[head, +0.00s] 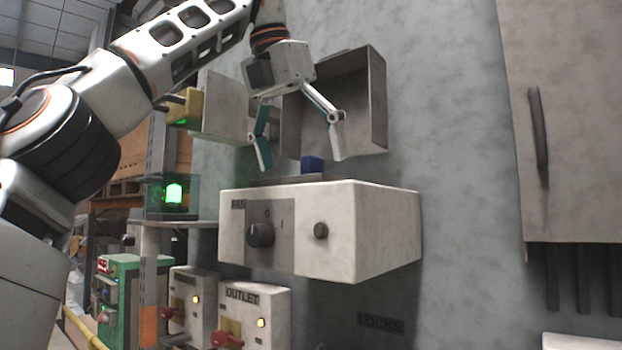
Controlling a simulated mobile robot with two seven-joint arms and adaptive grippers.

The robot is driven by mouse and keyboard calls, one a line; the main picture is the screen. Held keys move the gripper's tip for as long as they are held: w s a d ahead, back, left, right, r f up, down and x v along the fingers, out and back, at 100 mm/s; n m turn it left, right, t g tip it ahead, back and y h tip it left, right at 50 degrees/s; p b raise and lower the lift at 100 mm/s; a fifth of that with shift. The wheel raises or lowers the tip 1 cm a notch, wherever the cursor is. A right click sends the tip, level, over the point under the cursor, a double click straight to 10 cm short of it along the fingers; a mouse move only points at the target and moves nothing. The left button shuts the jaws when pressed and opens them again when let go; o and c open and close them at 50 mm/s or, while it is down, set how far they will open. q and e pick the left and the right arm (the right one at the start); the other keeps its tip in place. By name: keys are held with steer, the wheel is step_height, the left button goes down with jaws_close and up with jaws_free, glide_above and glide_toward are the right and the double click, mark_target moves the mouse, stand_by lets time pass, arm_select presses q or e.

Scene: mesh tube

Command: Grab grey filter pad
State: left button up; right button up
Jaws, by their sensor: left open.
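My left gripper (302,158) is open, its two fingers spread wide and pointing down. It hangs in front of the open grey wall box (376,100), above the white FAN control box (390,232). Nothing shows held between its fingers. I cannot pick out a grey filter pad for certain. A thin dark grey strip (290,180) lies along the back top of the FAN box, but I cannot tell what it is. Part of the wall box's inside is hidden behind the gripper. My right gripper is not in view.
The wall box's door (226,106) stands open to the left. The FAN box has a black knob (261,235). A grey cabinet with a handle (538,130) is at right. OUTLET box (258,318) stands below.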

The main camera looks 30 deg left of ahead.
mark_target(314, 168)
arm_select(q)
steer(key=w, duration=0.4)
steer(key=shift+d+f+p, duration=0.1)
steer(key=shift+d+p, duration=0.1)
steer(key=shift+p, duration=0.2)
steer(key=shift+a+f, duration=0.1)
steer(key=shift+f, duration=0.4)
steer(key=c, duration=1.2)
